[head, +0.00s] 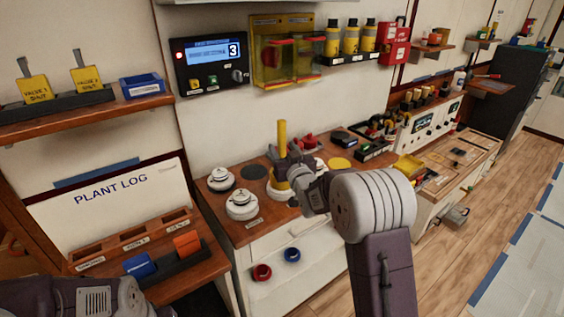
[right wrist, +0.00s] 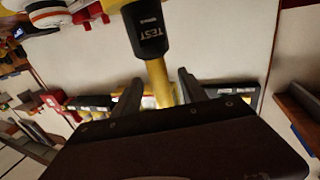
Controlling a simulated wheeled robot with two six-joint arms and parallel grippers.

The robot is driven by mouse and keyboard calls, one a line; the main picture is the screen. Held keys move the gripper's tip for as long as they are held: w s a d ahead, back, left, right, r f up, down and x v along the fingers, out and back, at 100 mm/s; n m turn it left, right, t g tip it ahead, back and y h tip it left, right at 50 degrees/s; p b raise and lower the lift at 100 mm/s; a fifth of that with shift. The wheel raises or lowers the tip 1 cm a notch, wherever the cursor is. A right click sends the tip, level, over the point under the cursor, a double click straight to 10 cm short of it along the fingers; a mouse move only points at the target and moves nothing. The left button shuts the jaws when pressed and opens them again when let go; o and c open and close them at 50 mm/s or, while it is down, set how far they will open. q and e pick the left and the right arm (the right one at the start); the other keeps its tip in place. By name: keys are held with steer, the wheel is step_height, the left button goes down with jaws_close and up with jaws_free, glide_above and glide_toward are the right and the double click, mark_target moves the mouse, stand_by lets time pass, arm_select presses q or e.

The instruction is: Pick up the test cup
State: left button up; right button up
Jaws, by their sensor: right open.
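The test cup is yellow with a long upright handle (head: 282,136).
White round detector-like units (head: 242,205) stand left of the cup on the counter (head: 226,231). A yellow disc (head: 340,163) and dark and red devices lie to the right. A wall panel with a blue display (head: 213,55) and a yellow box hang above.

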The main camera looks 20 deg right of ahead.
steer(key=w, duration=0.5)
steer(key=shift+a+r+p, duration=0.1)
steer(key=shift+p, duration=0.3)
jaws_close()
stand_by(1.0)
